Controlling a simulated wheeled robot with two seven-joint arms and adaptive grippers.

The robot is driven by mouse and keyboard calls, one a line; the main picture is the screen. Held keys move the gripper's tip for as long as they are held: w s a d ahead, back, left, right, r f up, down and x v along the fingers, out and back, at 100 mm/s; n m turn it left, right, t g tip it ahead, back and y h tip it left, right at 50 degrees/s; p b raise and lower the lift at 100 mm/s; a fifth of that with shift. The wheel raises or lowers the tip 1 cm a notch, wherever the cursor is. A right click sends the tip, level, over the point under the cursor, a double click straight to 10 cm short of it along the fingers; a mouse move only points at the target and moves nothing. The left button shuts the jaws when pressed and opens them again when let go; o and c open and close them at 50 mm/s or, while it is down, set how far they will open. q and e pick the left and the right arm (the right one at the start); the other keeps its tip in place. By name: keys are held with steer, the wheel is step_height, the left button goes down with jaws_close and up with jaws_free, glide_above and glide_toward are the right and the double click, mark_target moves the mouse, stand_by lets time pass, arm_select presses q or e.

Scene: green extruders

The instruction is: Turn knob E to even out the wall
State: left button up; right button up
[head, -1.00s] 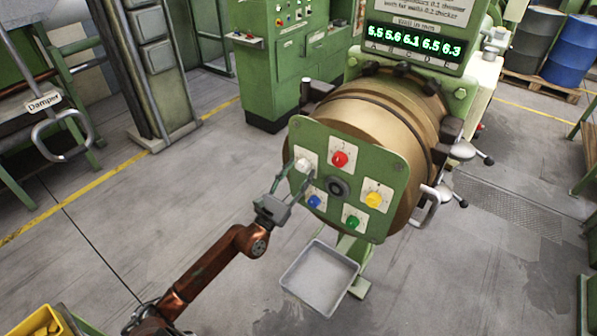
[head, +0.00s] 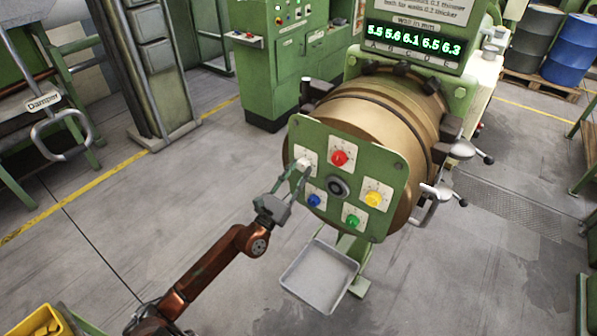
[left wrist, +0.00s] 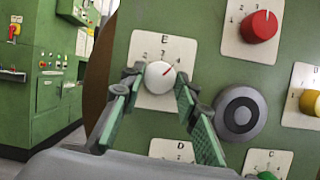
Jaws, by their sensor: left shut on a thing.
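Knob E (left wrist: 160,77) is the white round knob under the letter E in the left wrist view, on the upper left of the green panel (head: 330,140). Its red mark points to the upper right, near the 4. My left gripper (left wrist: 156,82) is shut on knob E, with one finger on either side. In the head view the left gripper (head: 301,174) reaches the panel from the lower left and partly hides knob E (head: 304,164). The display (head: 415,40) above reads 5.5, 5.6, 6.1, 6.5, 6.3. My right gripper is not in view.
Red (head: 339,158), yellow (head: 373,199), green (head: 352,221) and blue (head: 314,200) knobs sit close by around a dark central hub (head: 338,187). A grey tray (head: 290,277) is below the panel.

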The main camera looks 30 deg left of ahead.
arm_select(q)
steer(key=shift+n, duration=0.3)
steer(key=n+y, duration=0.1)
steer(key=n, duration=0.1)
steer(key=shift+d+r+n+y+p, duration=0.1)
steer(key=shift+d+n+y+p, duration=0.05)
steer(key=shift+n+y+p, duration=0.7)
steer(key=shift+n+y, duration=0.05)
steer(key=shift+n, duration=0.6)
steer(key=n+g+y+p, duration=0.1)
steer(key=n+y+p, duration=0.1)
steer(key=n, duration=0.2)
steer(key=shift+r, duration=0.15)
steer(key=shift+d+n+p, duration=0.1)
steer(key=shift+n+p, duration=0.45)
steer(key=shift+n, duration=0.05)
steer(key=shift+g, duration=0.3)
steer(key=o, duration=1.1)
